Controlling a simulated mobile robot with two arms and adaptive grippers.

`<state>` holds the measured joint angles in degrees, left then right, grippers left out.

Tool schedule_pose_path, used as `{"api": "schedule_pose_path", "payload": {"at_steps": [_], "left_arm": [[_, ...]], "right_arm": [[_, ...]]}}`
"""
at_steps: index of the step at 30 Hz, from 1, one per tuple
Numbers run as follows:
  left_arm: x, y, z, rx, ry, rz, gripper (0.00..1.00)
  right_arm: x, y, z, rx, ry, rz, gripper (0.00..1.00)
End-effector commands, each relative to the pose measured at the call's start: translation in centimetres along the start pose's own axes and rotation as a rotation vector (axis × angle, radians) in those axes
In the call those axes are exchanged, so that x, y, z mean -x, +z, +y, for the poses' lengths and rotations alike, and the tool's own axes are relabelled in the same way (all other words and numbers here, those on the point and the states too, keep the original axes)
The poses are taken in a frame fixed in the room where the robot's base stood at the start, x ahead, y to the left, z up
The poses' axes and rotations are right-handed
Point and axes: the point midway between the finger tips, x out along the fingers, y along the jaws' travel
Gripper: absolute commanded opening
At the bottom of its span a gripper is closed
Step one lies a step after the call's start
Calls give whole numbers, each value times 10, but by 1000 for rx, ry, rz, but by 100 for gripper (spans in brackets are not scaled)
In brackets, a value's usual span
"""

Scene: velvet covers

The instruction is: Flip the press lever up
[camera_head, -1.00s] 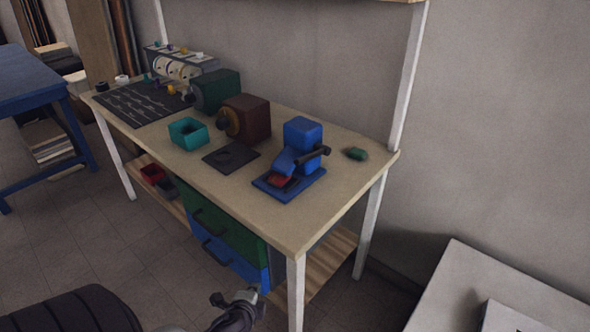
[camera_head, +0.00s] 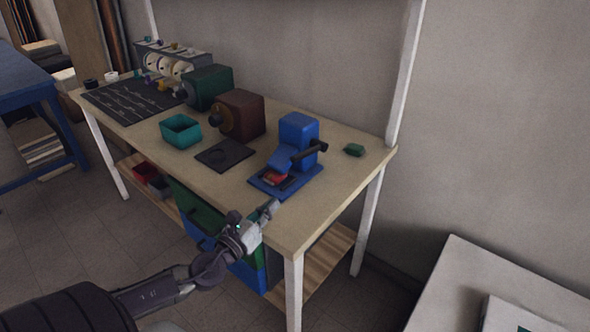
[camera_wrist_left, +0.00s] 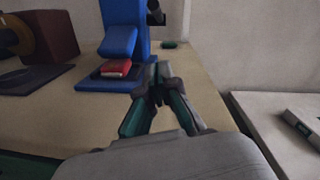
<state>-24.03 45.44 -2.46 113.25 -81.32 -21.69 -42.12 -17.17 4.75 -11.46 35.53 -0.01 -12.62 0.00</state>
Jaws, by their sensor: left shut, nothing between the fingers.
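The blue press (camera_head: 298,131) stands on its flat blue base near the right end of the workbench. Its dark lever (camera_head: 310,152) sticks out at the right side, with a knob at its upper end. A red piece (camera_head: 275,176) lies on the base under the press head. In the left wrist view the press (camera_wrist_left: 122,40) is ahead and left, the red piece (camera_wrist_left: 116,68) is clear, and the lever shows only partly at the top edge. My left gripper (camera_head: 272,207) is shut and empty, at the bench's front edge, just in front of the base. My right gripper is not in view.
A brown machine (camera_head: 241,114), a green machine (camera_head: 207,87), a dark pad (camera_head: 225,154) and a teal bin (camera_head: 181,131) stand left of the press. A small green object (camera_head: 354,150) lies to its right. The bench top (camera_head: 300,216) in front right is bare.

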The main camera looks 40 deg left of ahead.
Motion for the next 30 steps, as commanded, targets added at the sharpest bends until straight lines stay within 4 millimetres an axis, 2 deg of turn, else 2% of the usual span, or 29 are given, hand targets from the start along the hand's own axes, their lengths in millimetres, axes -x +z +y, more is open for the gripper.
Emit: {"api": "schedule_pose_path", "payload": {"at_steps": [4, 13, 17, 23, 30], "left_arm": [[-3, -2, 0, -88, -33, 21, 0], [-4, -2, 0, -87, -33, 20, 0], [-11, -1, -1, -85, -33, 18, 0], [-42, 2, -2, -84, -31, 14, 0], [-93, -1, -3, -83, -31, 16, 0]], "right_arm": [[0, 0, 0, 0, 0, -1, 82], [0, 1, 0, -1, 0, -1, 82], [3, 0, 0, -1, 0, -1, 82], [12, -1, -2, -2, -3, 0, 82], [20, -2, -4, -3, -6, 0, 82]]}}
